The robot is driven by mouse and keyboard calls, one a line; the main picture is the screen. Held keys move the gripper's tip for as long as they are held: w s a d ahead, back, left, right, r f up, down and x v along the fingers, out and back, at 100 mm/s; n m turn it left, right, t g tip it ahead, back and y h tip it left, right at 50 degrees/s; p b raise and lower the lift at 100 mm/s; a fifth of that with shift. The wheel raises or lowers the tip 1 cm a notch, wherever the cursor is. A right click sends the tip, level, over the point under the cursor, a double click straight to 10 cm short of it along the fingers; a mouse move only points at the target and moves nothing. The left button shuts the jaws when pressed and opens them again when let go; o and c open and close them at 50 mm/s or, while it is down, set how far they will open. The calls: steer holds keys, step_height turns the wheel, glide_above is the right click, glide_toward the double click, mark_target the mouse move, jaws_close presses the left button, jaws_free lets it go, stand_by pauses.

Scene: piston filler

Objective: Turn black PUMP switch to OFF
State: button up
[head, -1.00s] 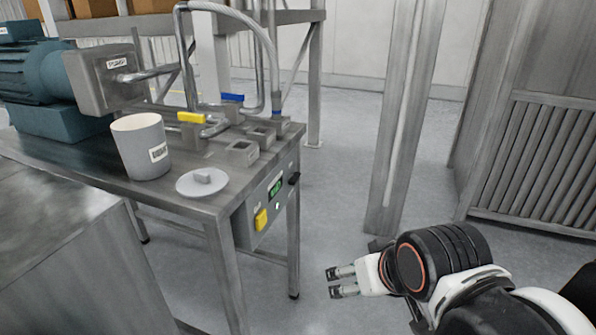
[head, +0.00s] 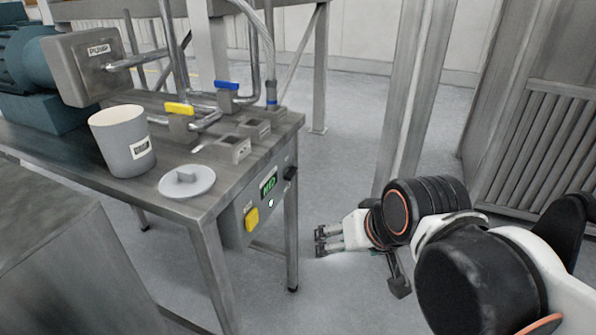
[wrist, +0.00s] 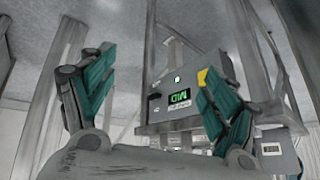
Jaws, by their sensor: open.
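A grey control box (head: 240,229) hangs under the table's right edge. On its face are a black switch (head: 290,173) at the far upper end, a green-lit display (head: 268,187), a small white round button (head: 271,203) and a yellow switch (head: 252,219). The black switch's setting is too small to read. My gripper (head: 319,241) is open and empty, to the right of the box and lower than the black switch, apart from it. In the wrist view, the black switch (wrist: 154,97) lies between my open fingers (wrist: 157,65), farther off; the right finger partly covers the yellow switch (wrist: 203,77).
The steel table (head: 150,208) carries a grey cup (head: 124,143), a round lid (head: 187,181), blue (head: 227,85) and yellow (head: 179,108) valve handles, and a box marked PUMP (head: 95,62). Its leg (head: 291,240) stands near my gripper. A steel post (head: 404,100) rises behind my arm. Floor between is open.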

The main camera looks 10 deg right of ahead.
steer(key=w+r+m+g+y+p, duration=0.15)
steer(key=w+m+y+p, duration=0.3)
steer(key=w+m, duration=1.35)
steer(key=m+t+y+p, duration=0.2)
steer(key=m+t+y, duration=0.1)
steer(key=m+y, duration=0.3)
glide_toward(293, 172)
steer(key=shift+g, duration=0.25)
steer(key=b+x, duration=0.4)
steer(key=x, duration=0.4)
steer(key=shift+w, duration=0.15)
steer(key=shift+c, duration=0.2)
steer(key=shift+r, duration=0.1)
steer(key=c, duration=1)
